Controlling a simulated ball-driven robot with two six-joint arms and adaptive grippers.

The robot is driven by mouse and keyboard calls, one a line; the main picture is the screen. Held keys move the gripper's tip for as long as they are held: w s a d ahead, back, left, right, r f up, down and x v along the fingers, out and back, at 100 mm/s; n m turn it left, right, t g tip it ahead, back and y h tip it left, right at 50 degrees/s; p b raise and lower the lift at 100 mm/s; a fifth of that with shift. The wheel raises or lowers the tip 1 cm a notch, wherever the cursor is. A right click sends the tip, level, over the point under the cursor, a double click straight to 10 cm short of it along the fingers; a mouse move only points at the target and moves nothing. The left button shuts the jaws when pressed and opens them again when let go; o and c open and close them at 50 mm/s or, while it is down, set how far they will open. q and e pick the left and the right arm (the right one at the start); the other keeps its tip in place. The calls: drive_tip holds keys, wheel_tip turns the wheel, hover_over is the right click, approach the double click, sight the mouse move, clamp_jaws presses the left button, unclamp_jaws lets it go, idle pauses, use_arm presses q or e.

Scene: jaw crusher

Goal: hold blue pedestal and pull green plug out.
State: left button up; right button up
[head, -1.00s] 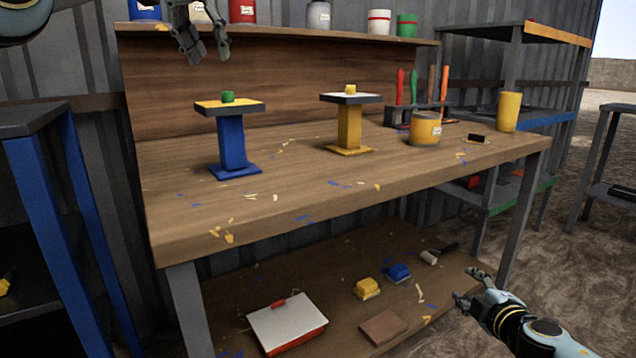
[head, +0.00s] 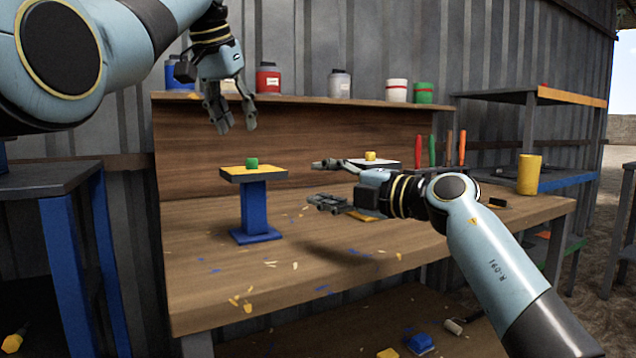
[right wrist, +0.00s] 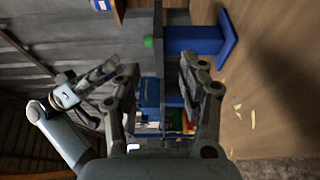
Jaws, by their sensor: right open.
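The blue pedestal (head: 254,208) stands upright on the workbench, with a yellow-topped dark plate. The green plug (head: 252,164) sits on top of that plate. In the right wrist view the pedestal (right wrist: 195,40) lies sideways in the picture, with the green plug (right wrist: 148,42) at its left. My left gripper (head: 236,126) is open and empty, above and slightly left of the plug, apart from it. My right gripper (head: 318,182) is open and empty, to the right of the pedestal, with its fingers pointing towards it. The fingers (right wrist: 158,72) frame the top plate's line of sight without touching it.
A second pedestal with a white top (head: 382,163) and yellow plug (head: 370,155) stands behind my right gripper, mostly hidden. A yellow cylinder (head: 529,175) and several upright tools stand further right. Cans line the back shelf (head: 310,99). The bench's front left (head: 205,270) holds only scraps.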

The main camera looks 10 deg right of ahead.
sight(276, 177)
drive_tip(key=shift+g, duration=0.3)
drive_tip(key=x, duration=0.7)
drive_tip(key=s+a+x, duration=0.1)
drive_tip(key=x, duration=0.3)
drive_tip(key=shift+w+a+r, duration=0.25)
drive_tip(key=shift+r, duration=0.1)
drive_tip(key=shift+c, duration=0.2)
clamp_jaws()
drive_tip(key=shift+f, duration=0.1)
